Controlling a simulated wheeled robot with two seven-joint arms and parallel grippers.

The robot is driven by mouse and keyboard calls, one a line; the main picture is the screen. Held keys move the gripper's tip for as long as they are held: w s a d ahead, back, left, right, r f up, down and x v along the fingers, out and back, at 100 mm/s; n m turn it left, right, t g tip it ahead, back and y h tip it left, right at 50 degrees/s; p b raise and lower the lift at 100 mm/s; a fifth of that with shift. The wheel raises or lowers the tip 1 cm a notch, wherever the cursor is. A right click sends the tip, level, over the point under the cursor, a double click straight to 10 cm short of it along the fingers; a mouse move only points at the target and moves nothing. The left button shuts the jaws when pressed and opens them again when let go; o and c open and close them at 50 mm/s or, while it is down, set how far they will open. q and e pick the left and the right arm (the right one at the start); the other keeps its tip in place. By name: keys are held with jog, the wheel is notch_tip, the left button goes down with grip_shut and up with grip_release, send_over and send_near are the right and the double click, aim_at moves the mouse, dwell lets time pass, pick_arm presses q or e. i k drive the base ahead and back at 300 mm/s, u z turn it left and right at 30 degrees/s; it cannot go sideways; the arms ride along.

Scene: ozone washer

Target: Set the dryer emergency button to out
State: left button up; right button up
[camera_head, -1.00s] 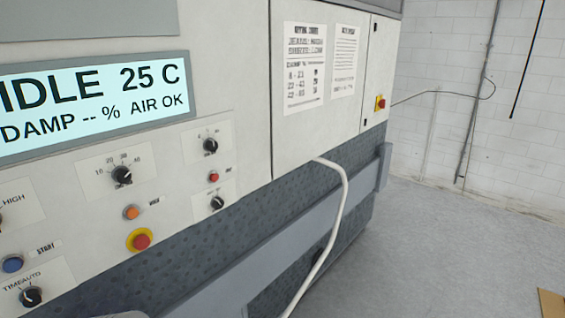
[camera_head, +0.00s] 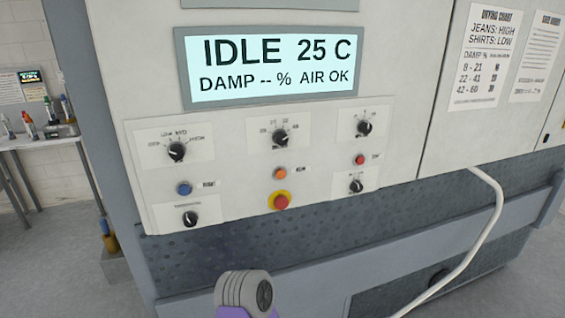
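The dryer emergency button (camera_head: 281,202) is a red round knob on a yellow ring, low in the middle of the dryer's control panel (camera_head: 235,180). It sits below a small orange button (camera_head: 280,174). I cannot tell from this view whether it is pressed in or out. Nothing covers it. Neither gripper's fingers show in the head view, and nothing of mine touches the panel.
The display (camera_head: 270,66) reads IDLE 25 C, DAMP -- %, AIR OK. Several black dials, a blue button (camera_head: 184,188) and a small red button (camera_head: 360,160) surround the emergency button. A white hose (camera_head: 470,245) hangs at right. A table (camera_head: 45,140) with bottles stands at left.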

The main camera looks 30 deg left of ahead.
aim_at(281, 202)
jog(key=u, duration=1.3)
